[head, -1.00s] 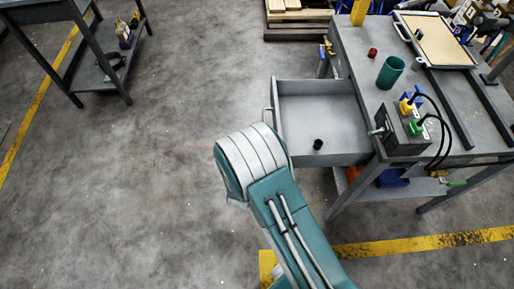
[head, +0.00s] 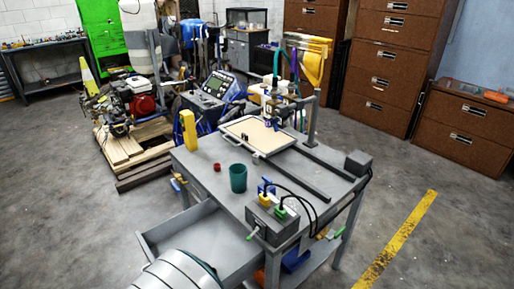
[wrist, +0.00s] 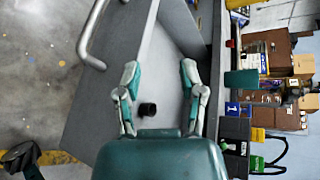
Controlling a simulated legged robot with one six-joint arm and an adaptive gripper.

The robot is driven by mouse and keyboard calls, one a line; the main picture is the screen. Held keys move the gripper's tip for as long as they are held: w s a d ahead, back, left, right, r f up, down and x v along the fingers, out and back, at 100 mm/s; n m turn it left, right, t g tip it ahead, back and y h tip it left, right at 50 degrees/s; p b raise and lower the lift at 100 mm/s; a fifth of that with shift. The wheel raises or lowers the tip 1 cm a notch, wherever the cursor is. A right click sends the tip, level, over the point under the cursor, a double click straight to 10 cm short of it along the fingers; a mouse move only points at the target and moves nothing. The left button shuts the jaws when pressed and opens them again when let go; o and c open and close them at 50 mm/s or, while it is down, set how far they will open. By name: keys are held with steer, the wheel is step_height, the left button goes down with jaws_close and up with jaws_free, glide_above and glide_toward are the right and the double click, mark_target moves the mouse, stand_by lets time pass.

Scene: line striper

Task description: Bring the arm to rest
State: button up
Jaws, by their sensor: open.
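My gripper (wrist: 159,68) shows in the wrist view, its two grey and teal fingers spread apart with nothing held between them. Beyond it is the open grey drawer (wrist: 84,118), with its bar handle (wrist: 88,38) at the upper left. A small black cylinder (wrist: 148,110) lies in the drawer, seen between the finger bases. In the head view a rounded grey part of my arm (head: 178,274) covers part of the open drawer (head: 205,238). My gripper and the black cylinder are out of sight there.
The grey workbench (head: 208,156) holds a teal cup (head: 238,178), a small red cap (head: 217,167), a framed board (head: 258,134) and a connector box with cables (head: 271,222). An engine on pallets (head: 135,105) stands behind. The floor at left (head: 60,200) is clear.

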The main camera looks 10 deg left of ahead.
steer(key=w+d+r+n+g, duration=0.1)
steer(key=w+d+r+n, duration=0.1)
steer(key=w+d+r, duration=0.4)
steer(key=w+d+r+n+g, duration=0.1)
steer(key=w+d+r+n, duration=0.2)
steer(key=r, duration=0.5)
steer(key=d+r+n+g+h, duration=0.1)
steer(key=d+r+n+h, duration=0.15)
steer(key=d+r, duration=0.85)
steer(key=s+d+r+n+g+h, duration=0.1)
steer(key=s+d+n, duration=0.2)
steer(key=s+d, duration=0.3)
steer(key=s+d+r+n+g+h, duration=0.1)
steer(key=s+d, duration=0.5)
steer(key=d, duration=0.7)
steer(key=s+d+r+n+g+h, duration=0.1)
steer(key=s+d+n, duration=0.4)
steer(key=d, duration=0.5)
step_height(320, 180, up, 2)
steer(key=shift+s+d+h, duration=0.35)
steer(key=shift+s+h, duration=0.5)
steer(key=shift+s, duration=0.1)
